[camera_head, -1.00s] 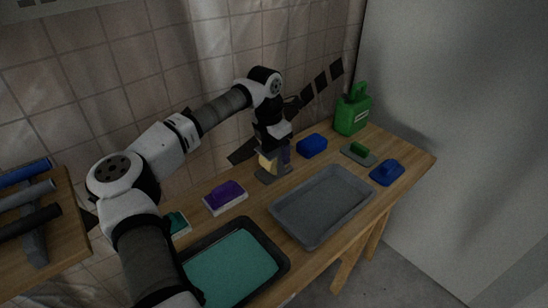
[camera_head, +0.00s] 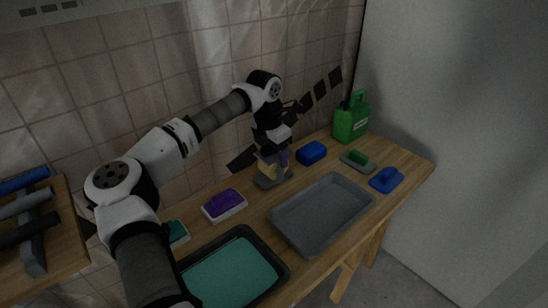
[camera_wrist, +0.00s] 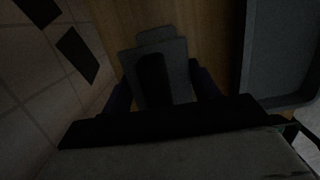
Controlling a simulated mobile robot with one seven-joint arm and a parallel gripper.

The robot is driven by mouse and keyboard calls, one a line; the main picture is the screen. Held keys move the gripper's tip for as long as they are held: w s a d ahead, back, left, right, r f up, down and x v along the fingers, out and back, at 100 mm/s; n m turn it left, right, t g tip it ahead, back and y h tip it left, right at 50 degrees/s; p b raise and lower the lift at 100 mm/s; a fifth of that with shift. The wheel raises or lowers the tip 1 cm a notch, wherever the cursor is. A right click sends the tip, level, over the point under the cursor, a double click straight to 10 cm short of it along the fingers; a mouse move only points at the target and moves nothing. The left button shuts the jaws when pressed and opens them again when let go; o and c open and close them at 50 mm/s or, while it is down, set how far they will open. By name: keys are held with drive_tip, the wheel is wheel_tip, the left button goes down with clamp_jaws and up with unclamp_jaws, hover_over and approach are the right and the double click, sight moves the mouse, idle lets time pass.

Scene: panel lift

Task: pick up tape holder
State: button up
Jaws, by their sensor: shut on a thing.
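The tape holder (camera_head: 268,182) has a grey base and a pale yellowish part above it. It stands at the back of the wooden table, near the tiled wall, in the head view. My gripper (camera_head: 275,158) points down over it, with its fingers around its upper part. In the wrist view the tape holder (camera_wrist: 172,57) shows as a grey shape with a dark middle, between the two dark fingers of my gripper (camera_wrist: 160,92). My gripper is shut on it. The wrist view is dark. I cannot tell whether its base touches the table.
A grey tray (camera_head: 322,212) lies in front. A black tray with teal content (camera_head: 232,275) is nearer. A purple block (camera_head: 224,203) stands left, a blue block (camera_head: 312,152) right. A green can (camera_head: 350,120), a green-topped float (camera_head: 358,158) and a blue float (camera_head: 386,180) are farther right.

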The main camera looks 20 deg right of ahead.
wheel_tip(320, 180, up, 19)
idle(0.4)
